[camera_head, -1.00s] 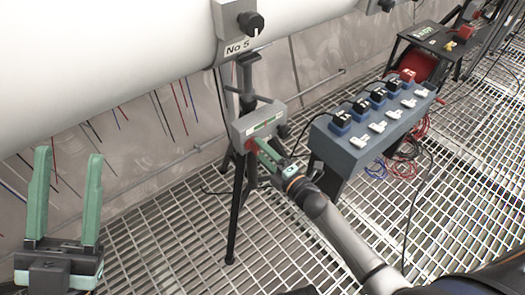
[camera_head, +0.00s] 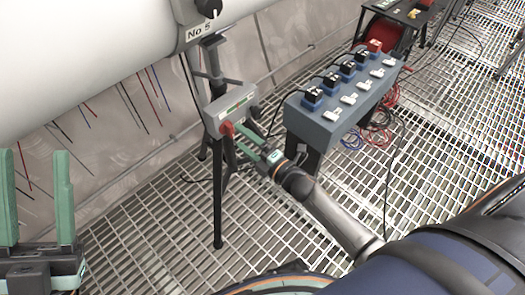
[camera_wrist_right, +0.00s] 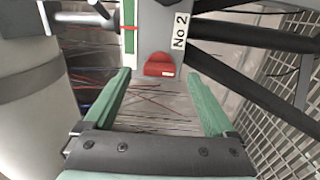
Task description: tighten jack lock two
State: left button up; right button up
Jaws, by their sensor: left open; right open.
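The jack lock is a small red knob (camera_head: 227,129) on the front of a grey box (camera_head: 232,106) on a black tripod stand (camera_head: 218,200). In the right wrist view the red knob (camera_wrist_right: 159,66) lies ahead between the fingertips, beside a "No 2" label (camera_wrist_right: 180,31). My right gripper (camera_head: 240,137) is open in front of the box, its two green fingers apart. It also shows in the right wrist view (camera_wrist_right: 158,78), with nothing held; whether a fingertip touches the box is unclear. My left gripper (camera_head: 35,153) is open and empty at the left edge, fingers upward.
A large white pipe (camera_head: 80,60) with a "No 5" label (camera_head: 201,32) runs above the stand. A blue-grey box with black plugs and white switches (camera_head: 340,105) stands to the right, cables below. A red reel (camera_head: 395,45) is behind it. The grating floor (camera_head: 140,225) is open at the left.

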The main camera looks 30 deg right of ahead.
pick_arm(q)
jog(key=shift+w+a+n+y+p, duration=0.2)
jog(key=shift+w+n+y+p, duration=0.5)
jog(key=shift+y, duration=0.3)
pick_arm(e)
jog(key=v, duration=0.9)
jog(key=shift+s+d, duration=0.15)
jog(key=shift+s, duration=0.2)
pick_arm(q)
jog(key=shift+r, duration=0.1)
